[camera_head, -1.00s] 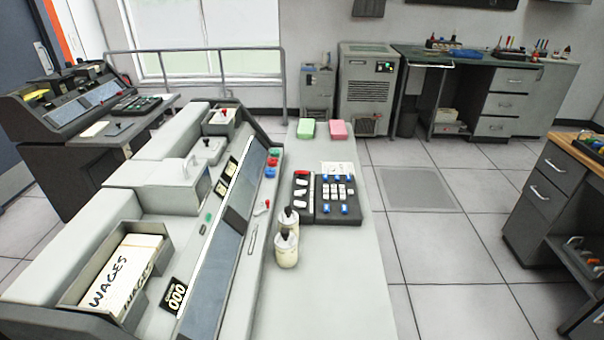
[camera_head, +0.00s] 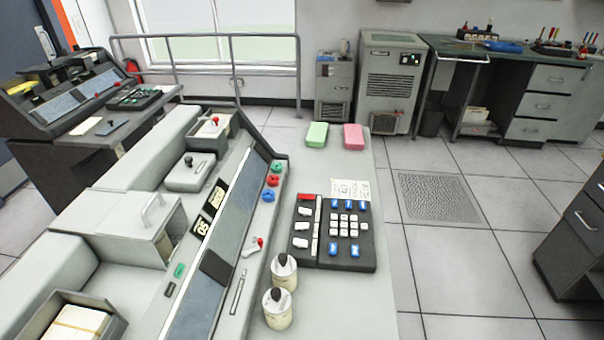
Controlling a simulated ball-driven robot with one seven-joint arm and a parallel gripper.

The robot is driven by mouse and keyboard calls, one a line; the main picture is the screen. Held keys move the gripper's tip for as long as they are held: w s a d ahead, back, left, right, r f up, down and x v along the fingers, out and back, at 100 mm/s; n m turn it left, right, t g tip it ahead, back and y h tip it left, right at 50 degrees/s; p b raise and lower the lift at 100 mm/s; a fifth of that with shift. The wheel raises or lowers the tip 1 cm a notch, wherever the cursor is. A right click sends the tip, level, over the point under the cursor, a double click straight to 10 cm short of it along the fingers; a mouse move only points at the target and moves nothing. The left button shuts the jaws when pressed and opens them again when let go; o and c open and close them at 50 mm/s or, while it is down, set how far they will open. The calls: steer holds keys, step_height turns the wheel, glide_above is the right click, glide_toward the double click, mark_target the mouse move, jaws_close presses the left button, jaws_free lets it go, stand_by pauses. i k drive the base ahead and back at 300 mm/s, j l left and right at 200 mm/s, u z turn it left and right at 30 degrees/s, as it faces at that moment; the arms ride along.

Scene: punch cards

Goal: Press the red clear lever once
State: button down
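A small lever with a red knob (camera_head: 260,241) stands on the sloped front panel of the long grey machine (camera_head: 135,164). Another small red-tipped control (camera_head: 214,120) sits in a tray at the machine's far end. A red key (camera_head: 306,197) is at the top left of the dark keypad (camera_head: 333,232) on the desk. No readable label shows which one is the clear lever. My gripper is not in view, and nothing is seen touching these controls.
Two cream pots with black knobs (camera_head: 279,308) stand near the red-knobbed lever. Green (camera_head: 316,134) and pink (camera_head: 353,136) blocks lie at the desk's (camera_head: 368,303) far end. A card tray (camera_head: 112,323) is at lower left. Tiled floor (camera_head: 455,270) is open to the right.

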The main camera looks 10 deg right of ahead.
mark_target(301, 196)
steer(key=i+l, duration=0.5)
steer(key=i, duration=0.15)
steer(key=i+l+u, duration=0.1)
steer(key=i+l, duration=0.4)
steer(key=i, duration=0.15)
